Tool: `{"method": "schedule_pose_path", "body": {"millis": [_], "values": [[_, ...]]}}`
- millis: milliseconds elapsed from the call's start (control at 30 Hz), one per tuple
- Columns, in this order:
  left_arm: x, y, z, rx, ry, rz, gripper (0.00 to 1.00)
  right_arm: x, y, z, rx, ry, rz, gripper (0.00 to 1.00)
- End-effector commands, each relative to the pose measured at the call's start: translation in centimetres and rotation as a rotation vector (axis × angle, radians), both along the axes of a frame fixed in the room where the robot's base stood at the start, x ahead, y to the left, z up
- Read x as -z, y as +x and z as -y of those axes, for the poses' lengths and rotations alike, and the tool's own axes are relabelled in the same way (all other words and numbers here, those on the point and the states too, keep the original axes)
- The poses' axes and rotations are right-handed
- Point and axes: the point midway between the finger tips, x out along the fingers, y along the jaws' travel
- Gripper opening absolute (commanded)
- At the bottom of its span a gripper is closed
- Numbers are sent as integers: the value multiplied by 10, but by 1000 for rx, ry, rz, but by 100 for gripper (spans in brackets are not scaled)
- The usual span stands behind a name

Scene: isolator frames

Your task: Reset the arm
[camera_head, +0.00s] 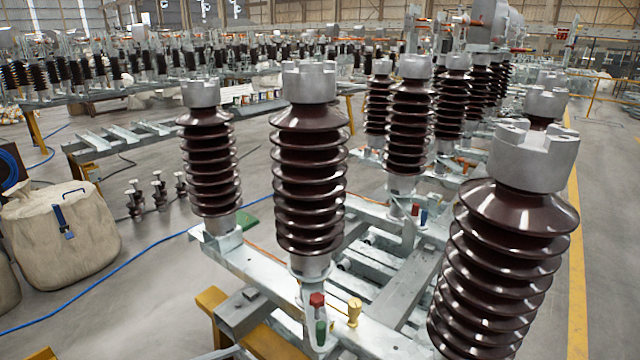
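Neither of my arms nor grippers shows in the head view. An isolator frame (262,276) of grey metal stands right in front of me. Ribbed dark brown insulators with grey slotted metal caps stand upright on it. One insulator (208,160) is at the left, one (308,180) is near the middle, and a large one (505,265) is closest at the lower right. The bottom of the closest one is cut off by the picture edge.
More insulators (409,125) stand on frames behind. A beige sack (62,232) sits on the floor at the left, near a blue hose (110,275). A yellow stand (270,343) is under the frame. Open floor (605,230) lies at the right beyond a yellow line.

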Motion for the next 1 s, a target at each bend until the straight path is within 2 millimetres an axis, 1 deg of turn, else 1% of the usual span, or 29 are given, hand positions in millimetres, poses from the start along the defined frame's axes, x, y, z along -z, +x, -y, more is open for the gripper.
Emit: {"method": "schedule_pose_path", "body": {"millis": [33,100,167,200,267,333,400,500,600,767,800,900,1000], "values": [[10,-10,14,35,101,17,73,0,0,0,0,0,0,50],[27,-24,28,90,265,55,73,0,0,0,0,0,0,50],[43,-39,37,153,417,95,73,0,0,0,0,0,0,50],[53,-50,42,205,527,129,73,0,0,0,0,0,0,50],[70,-69,46,299,705,191,73,0,0,0,0,0,0,50],[88,-93,45,437,922,281,73,0,0,0,0,0,0,50],[102,-114,39,585,1127,381,73,0,0,0,0,0,0,50],[114,-136,26,790,1369,515,73,0,0,0,0,0,0,50],[121,-151,11,987,1565,643,73,0,0,0,0,0,0,50],[123,-167,-10,1299,1826,840,73,0,0,0,0,0,0,50],[112,-166,-13,1328,1853,860,73,-10,0,0,0,0,4,50],[81,-164,-14,1308,1853,854,73,-41,1,0,0,0,13,50],[56,-161,-14,1300,1858,856,73,-66,4,0,0,0,21,50]]}}
